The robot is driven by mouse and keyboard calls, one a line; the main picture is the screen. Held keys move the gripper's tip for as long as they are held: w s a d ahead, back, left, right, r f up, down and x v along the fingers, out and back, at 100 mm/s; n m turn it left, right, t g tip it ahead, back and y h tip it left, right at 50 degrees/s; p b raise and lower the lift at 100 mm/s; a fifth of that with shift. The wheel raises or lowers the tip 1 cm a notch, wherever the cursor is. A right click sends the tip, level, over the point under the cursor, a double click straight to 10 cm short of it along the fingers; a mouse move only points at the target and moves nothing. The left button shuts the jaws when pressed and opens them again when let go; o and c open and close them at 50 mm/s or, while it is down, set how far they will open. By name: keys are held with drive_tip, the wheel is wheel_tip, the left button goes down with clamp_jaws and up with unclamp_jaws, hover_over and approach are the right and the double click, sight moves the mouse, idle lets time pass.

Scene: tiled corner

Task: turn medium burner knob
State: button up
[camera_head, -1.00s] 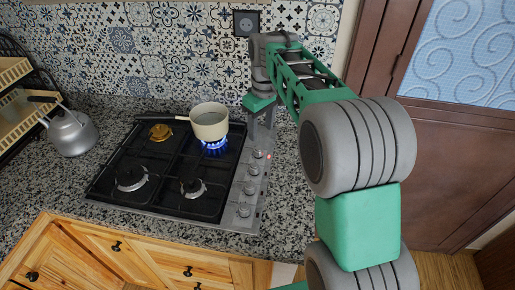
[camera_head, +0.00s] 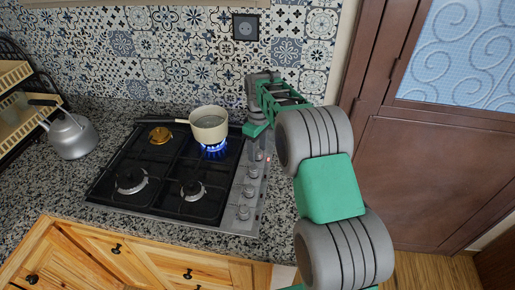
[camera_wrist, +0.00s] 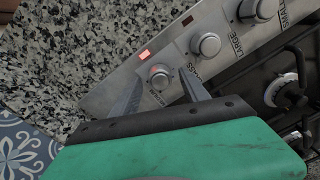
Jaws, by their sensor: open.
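The stove's control strip (camera_head: 236,214) runs along the right side of the black hob and carries a row of round grey knobs, one of them the near knob (camera_head: 243,212). My gripper (camera_wrist: 160,72) is open at the strip's far end. In the wrist view, its fingers are on either side of a grey knob (camera_wrist: 160,77) with a reddish glow; contact cannot be told. Farther along are the knob by the "LARGE" label (camera_wrist: 206,45) and another by "SMALL" (camera_wrist: 259,9). Red indicator lights (camera_wrist: 143,54) show on the strip.
A cream pot (camera_head: 209,124) stands on the back right burner over a blue flame (camera_head: 214,148), close left of my gripper. The other burners show no flame. A kettle (camera_head: 72,136) and a rack (camera_head: 14,100) are at left. The tiled wall (camera_head: 180,60) is behind.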

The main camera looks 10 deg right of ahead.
drive_tip(key=shift+c, duration=0.3)
clamp_jaws()
drive_tip(key=shift+m, duration=0.3)
drive_tip(key=m, duration=1)
drive_tip(key=shift+d+r, duration=0.1)
idle(0.3)
drive_tip(key=shift+m, duration=0.3)
drive_tip(key=shift+o, duration=0.3)
unclamp_jaws()
